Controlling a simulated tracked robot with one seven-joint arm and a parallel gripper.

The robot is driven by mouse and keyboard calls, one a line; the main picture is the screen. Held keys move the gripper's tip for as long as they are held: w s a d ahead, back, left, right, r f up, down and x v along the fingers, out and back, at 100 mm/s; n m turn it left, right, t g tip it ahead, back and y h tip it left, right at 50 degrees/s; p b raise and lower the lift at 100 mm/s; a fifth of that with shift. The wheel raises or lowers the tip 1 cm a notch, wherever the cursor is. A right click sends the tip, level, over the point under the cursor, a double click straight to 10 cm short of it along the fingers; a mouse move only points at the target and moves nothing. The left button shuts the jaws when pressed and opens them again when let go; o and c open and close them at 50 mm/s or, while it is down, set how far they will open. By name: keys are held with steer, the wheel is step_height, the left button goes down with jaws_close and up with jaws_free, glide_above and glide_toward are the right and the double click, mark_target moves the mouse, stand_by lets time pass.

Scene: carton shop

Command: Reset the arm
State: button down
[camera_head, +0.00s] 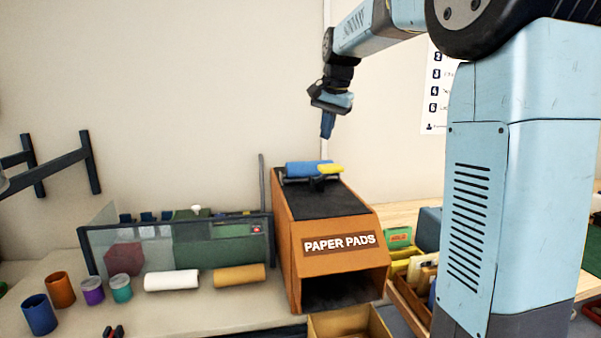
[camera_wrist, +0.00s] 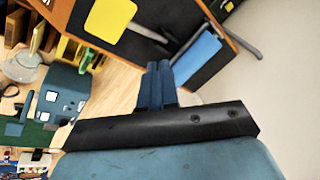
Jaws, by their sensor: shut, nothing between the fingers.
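My gripper (camera_head: 327,126) hangs in the air above the paper pads dispenser, with its fingers pointing down. In the wrist view my gripper (camera_wrist: 159,72) shows its two blue fingers pressed together, with nothing between them. The orange-brown paper pads dispenser (camera_head: 333,262) has a dark sloping top. On that top lie a blue roll (camera_head: 308,169) and a yellow piece (camera_head: 330,169), both below my gripper and apart from it. In the wrist view the blue piece (camera_wrist: 197,58) and the yellow piece (camera_wrist: 110,18) show against the dark top.
A glass-fronted case (camera_head: 178,246) stands left of the dispenser, with a white roll (camera_head: 171,281) and a tan roll (camera_head: 239,276) before it. Several cups stand at the left, including a blue one (camera_head: 39,315). An open carton (camera_head: 350,323) sits at the dispenser's mouth. The air around my gripper is clear.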

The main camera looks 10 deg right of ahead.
steer(key=s+f+n, duration=0.2)
steer(key=s+f, duration=0.2)
steer(key=s, duration=0.7)
steer(key=s+f+n+t, duration=0.1)
steer(key=s+f+n, duration=0.2)
steer(key=s, duration=0.8)
steer(key=s+f+n+t, duration=0.1)
steer(key=s+f+n, duration=0.2)
steer(key=s+f, duration=0.3)
steer(key=s, duration=0.5)
steer(key=shift+s+h, duration=0.2)
steer(key=shift+h, duration=0.2)
step_height(320, 180, up, 21)
steer(key=n+g, duration=0.6)
steer(key=n, duration=1.2)
glide_above(332, 167)
steer(key=shift+w+r, duration=0.1)
steer(key=shift+r, duration=0.05)
step_height(332, 167, down, 14)
